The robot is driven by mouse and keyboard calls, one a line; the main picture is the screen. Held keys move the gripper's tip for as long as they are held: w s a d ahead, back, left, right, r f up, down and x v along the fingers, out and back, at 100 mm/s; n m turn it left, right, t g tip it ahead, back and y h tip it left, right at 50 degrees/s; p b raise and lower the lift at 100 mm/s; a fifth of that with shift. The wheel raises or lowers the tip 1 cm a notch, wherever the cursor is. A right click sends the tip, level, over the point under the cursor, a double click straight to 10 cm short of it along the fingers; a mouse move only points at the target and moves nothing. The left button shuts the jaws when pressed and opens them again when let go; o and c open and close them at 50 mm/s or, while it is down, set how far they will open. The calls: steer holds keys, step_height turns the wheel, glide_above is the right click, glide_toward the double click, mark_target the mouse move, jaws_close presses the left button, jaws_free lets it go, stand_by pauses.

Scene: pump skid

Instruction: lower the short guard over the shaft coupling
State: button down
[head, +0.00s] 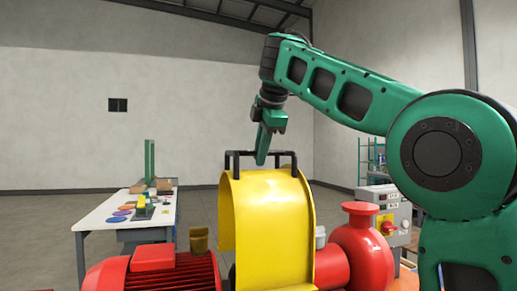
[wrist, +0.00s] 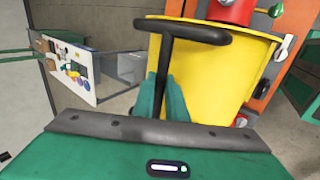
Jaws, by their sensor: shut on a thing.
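The yellow arched guard (head: 268,220) stands upright in the middle of the head view, with a black bar handle (head: 289,154) on top. My gripper (head: 262,158) points down at the handle and is shut on it. In the wrist view, my green fingers (wrist: 163,98) close around the black handle (wrist: 190,29), with the yellow guard (wrist: 215,72) behind. The guard sits between the red motor and the red pump. The shaft coupling is hidden by the guard. The guard's lower edge is mostly out of view, so I cannot tell whether it touches the base.
The red finned motor (head: 155,272) lies left of the guard, the red pump (head: 362,248) right. A control box (head: 388,212) with a red knob stands behind the pump. A white table (head: 105,212) with small parts is at the left. Open floor lies behind.

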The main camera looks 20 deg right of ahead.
mark_target(262, 171)
steer(key=shift+f, duration=3.45)
step_height(262, 171, down, 11)
steer(key=shift+s+f, duration=0.1)
steer(key=shift+f, duration=0.2)
steer(key=c, duration=1.7)
jaws_free()
steer(key=shift+f, duration=0.2)
steer(key=shift+s+r, duration=0.1)
